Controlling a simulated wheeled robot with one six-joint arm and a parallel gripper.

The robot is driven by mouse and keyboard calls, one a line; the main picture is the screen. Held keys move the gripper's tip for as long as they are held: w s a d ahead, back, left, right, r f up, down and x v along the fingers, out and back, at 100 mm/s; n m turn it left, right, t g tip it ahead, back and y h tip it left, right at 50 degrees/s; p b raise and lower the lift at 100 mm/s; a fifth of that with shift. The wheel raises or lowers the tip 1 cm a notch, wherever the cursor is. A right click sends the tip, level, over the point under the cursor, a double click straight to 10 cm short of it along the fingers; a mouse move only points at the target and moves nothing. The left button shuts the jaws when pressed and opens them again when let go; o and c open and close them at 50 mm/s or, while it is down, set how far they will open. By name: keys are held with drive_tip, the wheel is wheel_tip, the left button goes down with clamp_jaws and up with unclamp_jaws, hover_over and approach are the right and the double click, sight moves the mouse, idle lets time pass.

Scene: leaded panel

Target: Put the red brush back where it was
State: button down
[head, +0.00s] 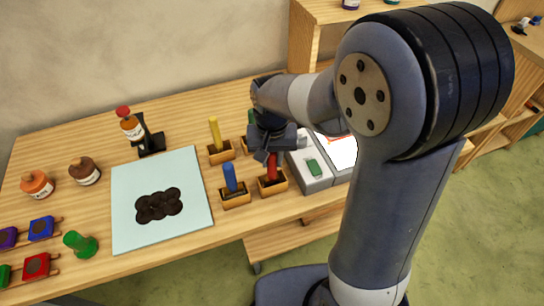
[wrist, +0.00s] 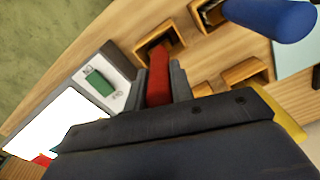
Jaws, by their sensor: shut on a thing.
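The red brush (head: 272,168) stands roughly upright at a small wooden holder (head: 273,186), its lower end inside the holder's opening as far as I can tell. My gripper (head: 266,155) is above that holder, shut on the upper part of the red brush. In the wrist view, the red brush (wrist: 157,85) is between the two fingers of my gripper (wrist: 160,80), and its far end meets the dark opening of the holder (wrist: 152,42). Whether it is fully seated cannot be told.
A blue brush (head: 230,178) stands in a holder just left. A yellow brush (head: 214,132) stands behind; another holder is partly hidden by my gripper. A grey device with a green button (head: 314,168) is close on the right. A pale sheet (head: 190,215) with dark patches lies left.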

drive_tip(key=c, duration=1.2)
unclamp_jaws()
drive_tip(key=shift+f, duration=0.1)
drive_tip(key=shift+c, duration=0.2)
wheel_tip(320, 180, up, 12)
drive_tip(key=shift+r, duration=0.2)
